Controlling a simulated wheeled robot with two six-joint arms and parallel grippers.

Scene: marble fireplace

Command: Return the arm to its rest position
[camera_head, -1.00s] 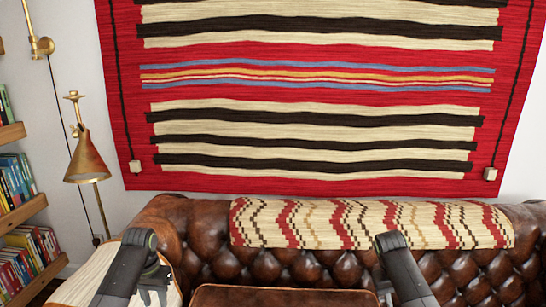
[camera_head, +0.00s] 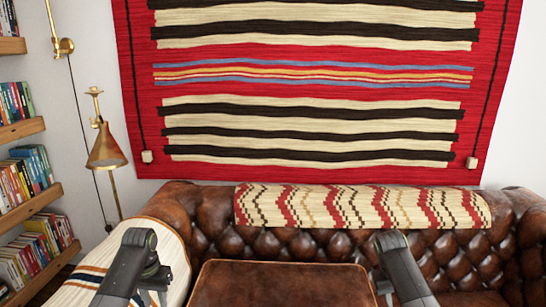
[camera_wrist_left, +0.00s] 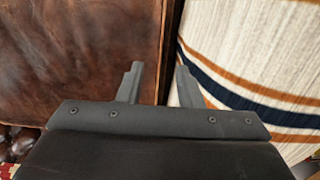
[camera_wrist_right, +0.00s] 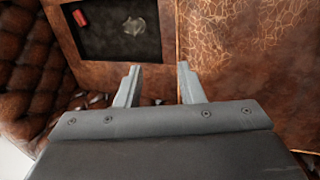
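My left gripper (camera_wrist_left: 158,84) shows in the left wrist view with its two fingers apart and nothing between them. It is above the gap between a brown leather surface (camera_wrist_left: 75,50) and a striped cloth (camera_wrist_left: 260,50). My right gripper (camera_wrist_right: 158,84) shows in the right wrist view, also with fingers apart and empty. It is above a brown leather-like surface (camera_wrist_right: 250,60) with a dark inset panel (camera_wrist_right: 118,30). In the head view both arms come in from the bottom edge, the left arm (camera_head: 132,265) and the right arm (camera_head: 400,265); the fingertips are mostly out of sight there.
A tufted brown leather sofa (camera_head: 330,243) with a patterned throw (camera_head: 360,207) stands ahead. A brown leather top (camera_head: 280,285) lies between my arms. A striped cloth-covered seat (camera_head: 165,238), a brass lamp (camera_head: 106,150) and bookshelves (camera_head: 25,130) are at the left.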

